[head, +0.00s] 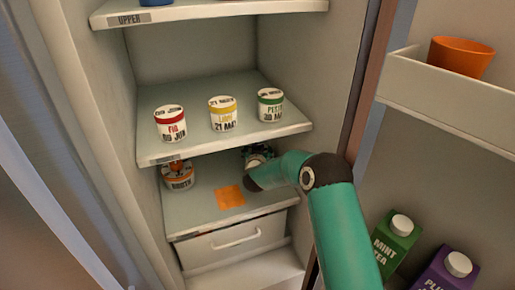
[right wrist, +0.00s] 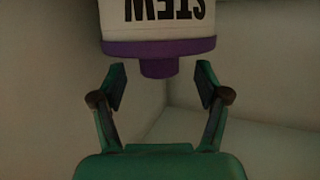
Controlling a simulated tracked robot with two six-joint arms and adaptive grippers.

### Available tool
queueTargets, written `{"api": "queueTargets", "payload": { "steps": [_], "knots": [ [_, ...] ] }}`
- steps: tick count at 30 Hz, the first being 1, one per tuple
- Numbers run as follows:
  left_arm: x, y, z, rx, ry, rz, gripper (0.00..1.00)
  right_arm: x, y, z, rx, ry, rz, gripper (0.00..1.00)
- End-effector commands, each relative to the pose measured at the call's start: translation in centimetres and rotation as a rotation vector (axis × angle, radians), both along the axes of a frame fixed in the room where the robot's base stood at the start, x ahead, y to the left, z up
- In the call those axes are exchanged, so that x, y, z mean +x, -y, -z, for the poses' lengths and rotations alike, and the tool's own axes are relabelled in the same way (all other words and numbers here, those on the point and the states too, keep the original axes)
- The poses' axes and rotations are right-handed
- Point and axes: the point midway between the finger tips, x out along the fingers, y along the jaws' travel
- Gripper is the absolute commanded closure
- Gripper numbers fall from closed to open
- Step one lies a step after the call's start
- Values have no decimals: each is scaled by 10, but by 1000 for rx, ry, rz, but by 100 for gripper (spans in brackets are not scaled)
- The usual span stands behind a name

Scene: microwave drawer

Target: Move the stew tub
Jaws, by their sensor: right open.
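The stew tub (right wrist: 165,20) shows in the right wrist view as a white tub with black STEW lettering, upside down in that picture, and a purple lid with a small knob. My right gripper (right wrist: 160,84) is open. Its fingertips are on either side of the knob, apart from it. In the head view my right arm reaches onto the fridge's lower shelf, and its wrist hides most of what is at the back there, so I cannot make out the stew tub clearly. My left gripper is not in view.
A tub with an orange lid (head: 178,176) stands left on the lower shelf (head: 205,205), near an orange square (head: 231,197). The middle shelf (head: 190,140) above holds red-, yellow- and green-lidded tubs. A drawer (head: 233,240) is below. Door cartons (head: 396,240) stand right.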

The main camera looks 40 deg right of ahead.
Motion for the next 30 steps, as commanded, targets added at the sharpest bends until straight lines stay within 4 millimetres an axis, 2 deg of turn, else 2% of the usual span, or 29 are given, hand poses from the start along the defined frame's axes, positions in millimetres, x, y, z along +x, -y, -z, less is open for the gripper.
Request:
{"api": "queueTargets", "payload": {
  "steps": [3, 9, 21, 30],
  "knots": [
    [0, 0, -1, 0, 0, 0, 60, 12, 10, 5, 0, 0, 2, 25],
    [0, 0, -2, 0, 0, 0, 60, 24, 19, 9, -1, 0, 2, 25],
    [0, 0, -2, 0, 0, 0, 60, 27, 21, 11, 1, -1, 0, 25],
    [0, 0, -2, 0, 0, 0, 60, 26, 20, 11, 1, -2, 0, 75]
  ]
}}
